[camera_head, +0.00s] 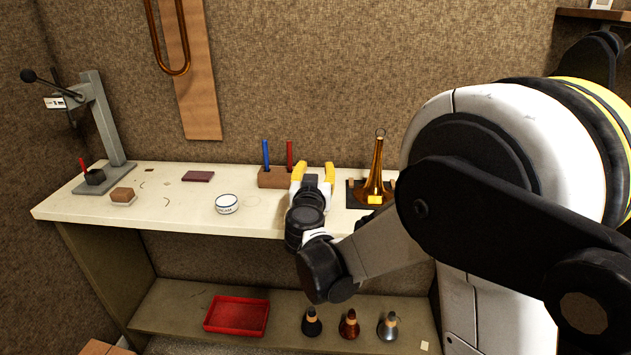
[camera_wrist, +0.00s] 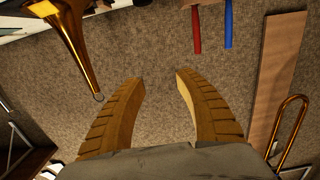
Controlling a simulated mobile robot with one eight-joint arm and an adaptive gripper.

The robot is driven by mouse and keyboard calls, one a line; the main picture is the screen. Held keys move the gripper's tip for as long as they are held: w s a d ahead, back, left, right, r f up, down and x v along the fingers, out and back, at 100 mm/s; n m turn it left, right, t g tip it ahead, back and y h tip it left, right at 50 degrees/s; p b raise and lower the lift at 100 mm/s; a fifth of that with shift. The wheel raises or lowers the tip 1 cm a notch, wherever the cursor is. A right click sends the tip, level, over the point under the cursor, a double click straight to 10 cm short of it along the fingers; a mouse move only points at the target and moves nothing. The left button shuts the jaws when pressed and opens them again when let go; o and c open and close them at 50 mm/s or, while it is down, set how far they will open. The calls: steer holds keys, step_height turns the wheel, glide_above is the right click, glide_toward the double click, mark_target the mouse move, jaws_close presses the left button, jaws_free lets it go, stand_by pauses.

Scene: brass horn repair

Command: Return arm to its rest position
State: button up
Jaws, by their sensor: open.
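My gripper (camera_head: 314,174) is over the front part of the workbench (camera_head: 170,212), in front of a wooden block with a blue and a red handle. In the wrist view its two yellow ridged fingers (camera_wrist: 160,82) stand apart with nothing between them, so it is open and empty. My arm reaches in from the right. A brass horn piece (camera_head: 375,177) stands upright on a dark base to the right of the gripper. It also shows at the upper left of the wrist view (camera_wrist: 72,35), apart from the fingers.
The handle block (camera_head: 275,178) is close behind the gripper. A white round tin (camera_head: 227,204), a brown pad (camera_head: 198,176) and a grey press (camera_head: 106,125) stand to the left. The lower shelf holds a red tray (camera_head: 237,316) and several mutes or small horns (camera_head: 349,325).

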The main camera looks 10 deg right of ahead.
steer(key=shift+r, duration=0.1)
steer(key=s+d+g, duration=0.3)
steer(key=s+d, duration=0.1)
steer(key=s, duration=0.5)
steer(key=s+d+g, duration=0.3)
steer(key=s+d, duration=0.1)
steer(key=s, duration=0.5)
steer(key=s+a+f+n+g+y, duration=0.1)
steer(key=s+a+f+y, duration=0.1)
steer(key=s, duration=0.6)
steer(key=s+a+f+n+g+y, duration=0.2)
steer(key=s+a+f+y, duration=0.1)
steer(key=s, duration=0.6)
step_height(320, 180, down, 2)
steer(key=shift+a+f+n+g, duration=0.1)
steer(key=shift+a+n+g, duration=0.2)
steer(key=shift+a, duration=0.35)
